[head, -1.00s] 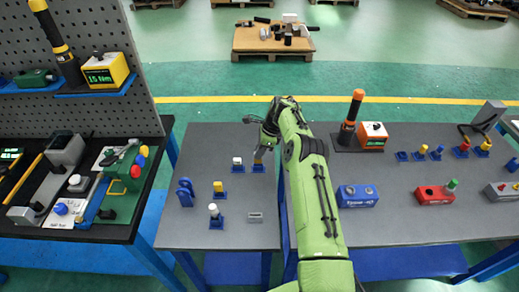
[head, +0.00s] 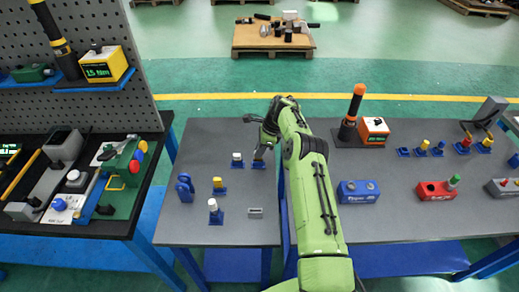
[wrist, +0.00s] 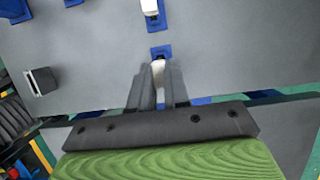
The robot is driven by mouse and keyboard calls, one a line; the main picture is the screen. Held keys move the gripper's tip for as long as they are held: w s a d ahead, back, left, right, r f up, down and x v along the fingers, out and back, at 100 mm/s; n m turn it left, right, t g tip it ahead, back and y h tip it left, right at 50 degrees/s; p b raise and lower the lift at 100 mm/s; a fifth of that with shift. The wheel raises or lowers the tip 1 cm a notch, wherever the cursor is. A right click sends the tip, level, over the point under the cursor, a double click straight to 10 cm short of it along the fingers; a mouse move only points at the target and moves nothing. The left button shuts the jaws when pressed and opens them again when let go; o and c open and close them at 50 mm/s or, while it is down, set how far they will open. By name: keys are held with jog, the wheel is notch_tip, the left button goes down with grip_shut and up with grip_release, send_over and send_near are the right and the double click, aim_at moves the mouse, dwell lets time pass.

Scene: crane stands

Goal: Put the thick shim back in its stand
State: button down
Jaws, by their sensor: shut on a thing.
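My gripper (wrist: 160,82) is shut on a pale, off-white piece (wrist: 158,68), taken as the thick shim. The fingers hide most of it. A blue stand (wrist: 160,51) lies just beyond the fingertips in the wrist view. In the head view my gripper (head: 261,155) is low over the table, right at this stand (head: 258,165). I cannot tell whether the piece touches the stand or sits in it.
Nearby blue stands hold a white-topped piece (head: 237,157), a yellow piece (head: 219,183) and another white-topped piece (head: 213,206). A blue ring-shaped holder (head: 185,187) stands at the left. A grey slotted block (head: 255,212) lies in front. The table's front left is partly clear.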

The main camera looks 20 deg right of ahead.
jog(key=shift+f+b, duration=0.5)
jog(key=shift+f, duration=0.25)
jog(key=c, duration=1)
grip_release()
jog(key=shift+r, duration=0.1)
jog(key=p+v, duration=0.3)
jog(key=v, duration=0.2)
jog(key=p+v, duration=0.5)
jog(key=v, duration=1.1)
jog(key=shift+s, duration=0.1)
